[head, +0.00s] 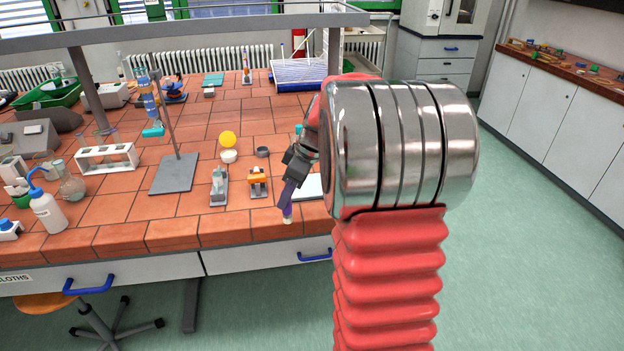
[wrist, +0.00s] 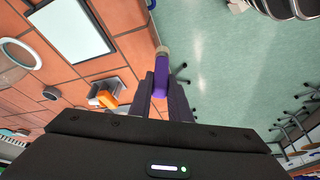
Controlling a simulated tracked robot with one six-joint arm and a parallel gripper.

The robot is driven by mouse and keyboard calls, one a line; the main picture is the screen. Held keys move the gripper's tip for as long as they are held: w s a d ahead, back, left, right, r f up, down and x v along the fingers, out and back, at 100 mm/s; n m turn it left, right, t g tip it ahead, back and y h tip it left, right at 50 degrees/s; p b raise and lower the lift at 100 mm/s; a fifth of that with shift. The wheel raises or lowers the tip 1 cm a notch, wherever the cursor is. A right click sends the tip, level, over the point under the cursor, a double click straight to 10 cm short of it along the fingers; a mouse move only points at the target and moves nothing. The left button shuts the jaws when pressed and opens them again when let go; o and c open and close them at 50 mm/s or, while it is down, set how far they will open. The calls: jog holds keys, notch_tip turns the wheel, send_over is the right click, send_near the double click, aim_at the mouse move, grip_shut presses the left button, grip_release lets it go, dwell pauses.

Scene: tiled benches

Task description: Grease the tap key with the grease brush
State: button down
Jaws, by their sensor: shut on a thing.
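My gripper (head: 291,186) is shut on the grease brush (head: 287,206), beyond the bench's front edge in the head view. The brush has a purple handle and hangs tip down. In the wrist view the brush (wrist: 162,72) sits between the fingers, its pale tip pointing away from them. An orange piece, which looks like the tap key (head: 257,174), lies on a small grey rest (head: 258,190) left of my gripper. In the wrist view the orange piece (wrist: 108,99) is left of the brush and apart from it. I cannot tell whether the brush carries grease.
A grey-white stand (head: 219,188) is left of the rest. A yellow disc (head: 228,138), a white dish (head: 229,156) and a small dark dish (head: 262,152) are behind. A clamp stand (head: 174,172), tube rack (head: 106,157) and wash bottle (head: 48,211) are further left. Floor is open right.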

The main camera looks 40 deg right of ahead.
jog(key=w+a+f+m+h, duration=0.1)
jog(key=a+f, duration=0.4)
jog(key=a, duration=0.6)
jog(key=w+a+f+m+t+h, duration=0.1)
jog(key=w+a+f+m, duration=0.2)
jog(key=a, duration=0.9)
notch_tip(320, 180, down, 2)
jog(key=m, duration=0.3)
jog(key=shift+h, duration=0.3)
